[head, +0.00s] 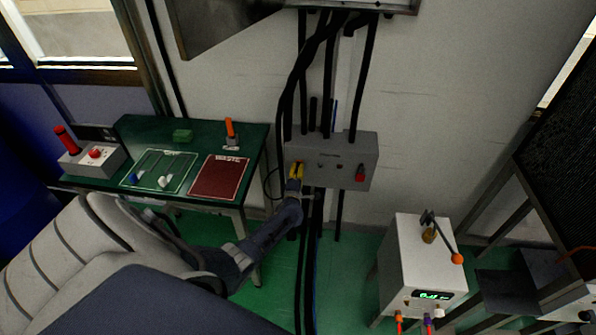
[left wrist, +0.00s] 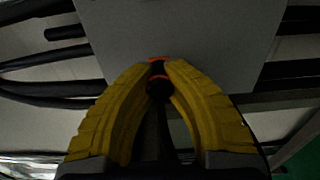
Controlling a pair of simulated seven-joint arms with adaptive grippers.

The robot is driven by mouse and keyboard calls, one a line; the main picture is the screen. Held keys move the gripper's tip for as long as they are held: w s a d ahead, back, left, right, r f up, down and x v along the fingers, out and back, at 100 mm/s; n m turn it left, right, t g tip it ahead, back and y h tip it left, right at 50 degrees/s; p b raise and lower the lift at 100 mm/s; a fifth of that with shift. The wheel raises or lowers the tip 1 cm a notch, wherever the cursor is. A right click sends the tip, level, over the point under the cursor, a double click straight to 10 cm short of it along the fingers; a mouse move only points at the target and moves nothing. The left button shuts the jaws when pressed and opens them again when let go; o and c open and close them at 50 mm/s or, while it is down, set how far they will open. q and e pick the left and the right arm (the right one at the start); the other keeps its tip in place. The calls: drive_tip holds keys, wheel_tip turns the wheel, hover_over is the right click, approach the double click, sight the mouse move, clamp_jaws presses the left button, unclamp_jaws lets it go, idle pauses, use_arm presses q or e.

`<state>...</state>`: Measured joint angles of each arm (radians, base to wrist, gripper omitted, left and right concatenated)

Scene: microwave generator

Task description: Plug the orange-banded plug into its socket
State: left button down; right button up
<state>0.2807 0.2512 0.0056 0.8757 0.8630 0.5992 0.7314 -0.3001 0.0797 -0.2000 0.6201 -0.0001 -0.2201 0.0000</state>
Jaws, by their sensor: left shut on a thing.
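My left gripper (head: 297,170) has yellow fingers and is at the lower left of the front of a grey wall box (head: 334,152). In the left wrist view the fingers (left wrist: 158,66) are shut around a dark plug with orange bands (left wrist: 159,77). The plug's tip points at the grey box face (left wrist: 185,35), very near or against it. The fingers hide the socket there, and I cannot tell whether the plug is seated. A dark cable runs back between the fingers. My right gripper is not in view.
A red plug or knob (head: 360,173) sits at the box's right. Thick black cables (head: 303,90) run above and below the box. A green table (head: 133,133) stands left. A white generator (head: 412,262) with coloured plugs stands at the lower right. Green floor between is clear.

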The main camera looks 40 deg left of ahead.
use_arm(q)
drive_tip(key=shift+w+a+r, duration=0.1)
drive_tip(key=shift+w+a, duration=0.05)
drive_tip(key=shift+w, duration=0.1)
drive_tip(key=c, duration=1.4)
unclamp_jaws()
